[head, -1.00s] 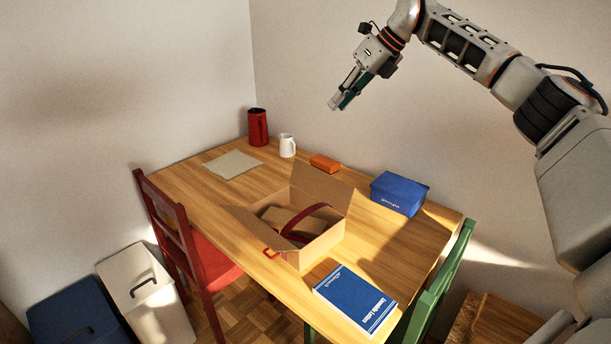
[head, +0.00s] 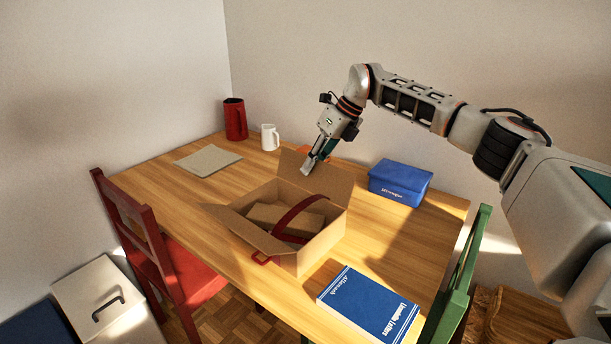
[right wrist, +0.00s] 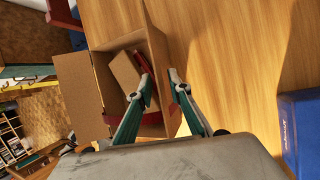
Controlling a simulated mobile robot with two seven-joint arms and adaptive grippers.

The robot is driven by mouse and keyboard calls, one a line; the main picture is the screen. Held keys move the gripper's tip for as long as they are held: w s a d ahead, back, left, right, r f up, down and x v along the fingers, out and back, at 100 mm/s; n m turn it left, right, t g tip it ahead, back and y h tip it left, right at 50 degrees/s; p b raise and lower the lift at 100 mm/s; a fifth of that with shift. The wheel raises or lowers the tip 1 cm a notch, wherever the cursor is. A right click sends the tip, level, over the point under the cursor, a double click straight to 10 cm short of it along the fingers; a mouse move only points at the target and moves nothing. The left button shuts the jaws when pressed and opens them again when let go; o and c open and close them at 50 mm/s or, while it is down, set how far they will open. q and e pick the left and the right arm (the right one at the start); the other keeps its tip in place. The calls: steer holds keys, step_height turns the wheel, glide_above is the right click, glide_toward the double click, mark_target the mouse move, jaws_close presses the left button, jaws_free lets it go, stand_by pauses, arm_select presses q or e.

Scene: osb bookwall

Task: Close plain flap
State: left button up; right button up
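An open cardboard box (head: 325,238) stands on the table with its flaps up or spread. The plain back flap (head: 322,180) stands up and leans back; another flap (head: 245,230) spreads toward the front left. A dark red strap (head: 300,212) arches over the opening, and a brown block lies inside. My right gripper (head: 308,168) is at the upper part of the back flap; contact cannot be told. In the right wrist view the fingers (right wrist: 161,78) are partly open with a narrow gap, above the box (right wrist: 158,50). My left gripper is not in view.
A blue box (head: 400,182) stands right of the cardboard box, and a blue book (head: 368,303) lies in front. An orange block, white mug (head: 270,138), red pitcher (head: 235,120) and grey sheet (head: 208,160) are at the back. Red and green chairs flank the wooden table (head: 190,190).

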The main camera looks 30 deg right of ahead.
steer(key=shift+x, duration=1.55)
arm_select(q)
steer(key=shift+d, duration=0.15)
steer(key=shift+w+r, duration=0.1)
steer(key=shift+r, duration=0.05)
arm_select(e)
steer(key=shift+c, duration=0.4)
jaws_close()
